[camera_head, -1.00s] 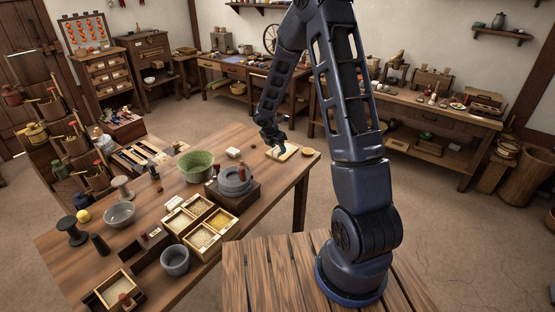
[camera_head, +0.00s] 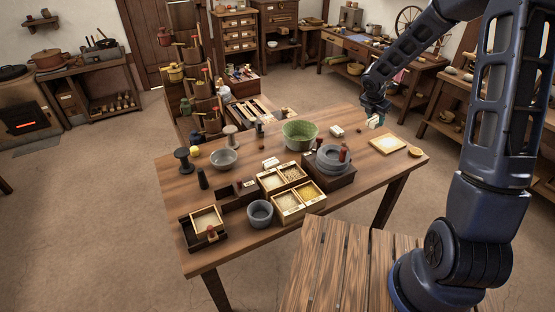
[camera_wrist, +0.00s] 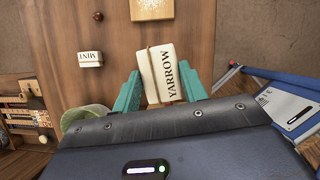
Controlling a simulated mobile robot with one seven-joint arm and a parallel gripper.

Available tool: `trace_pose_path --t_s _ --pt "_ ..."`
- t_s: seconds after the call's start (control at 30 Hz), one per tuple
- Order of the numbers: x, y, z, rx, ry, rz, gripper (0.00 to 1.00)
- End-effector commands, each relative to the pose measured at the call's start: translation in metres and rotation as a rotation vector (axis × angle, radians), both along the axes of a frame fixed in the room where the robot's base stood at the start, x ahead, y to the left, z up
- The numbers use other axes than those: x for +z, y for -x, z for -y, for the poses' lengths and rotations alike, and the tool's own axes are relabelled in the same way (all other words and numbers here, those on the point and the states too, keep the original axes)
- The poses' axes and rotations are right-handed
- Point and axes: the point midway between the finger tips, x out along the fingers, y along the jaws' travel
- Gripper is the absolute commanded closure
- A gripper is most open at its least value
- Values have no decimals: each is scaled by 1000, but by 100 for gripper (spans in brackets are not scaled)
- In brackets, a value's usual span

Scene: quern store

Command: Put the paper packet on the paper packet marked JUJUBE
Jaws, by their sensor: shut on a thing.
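My gripper (camera_wrist: 160,92) is shut on a cream paper packet marked YARROW (camera_wrist: 166,75), between its teal fingers. In the head view my gripper (camera_head: 375,112) holds this packet (camera_head: 375,122) above the far right part of the table. A white packet marked MINT (camera_wrist: 90,59) lies on the table to the left in the wrist view; a small white packet (camera_head: 336,131) beside the green bowl appears to be the same one. Another small white packet (camera_head: 270,163) lies behind the grain boxes; its label is too small to read. I can read no JUJUBE mark.
The green bowl (camera_head: 300,136), stone quern (camera_head: 333,158), grain boxes (camera_head: 290,214) and grey bowl (camera_head: 223,160) crowd the middle and left.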

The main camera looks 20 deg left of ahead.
Motion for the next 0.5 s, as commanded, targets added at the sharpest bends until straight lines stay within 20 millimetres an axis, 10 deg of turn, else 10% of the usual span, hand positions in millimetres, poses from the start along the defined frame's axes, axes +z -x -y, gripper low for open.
trace_pose_path --t_s 0.5 --pt "7 52 -224 758 -3 0 79"
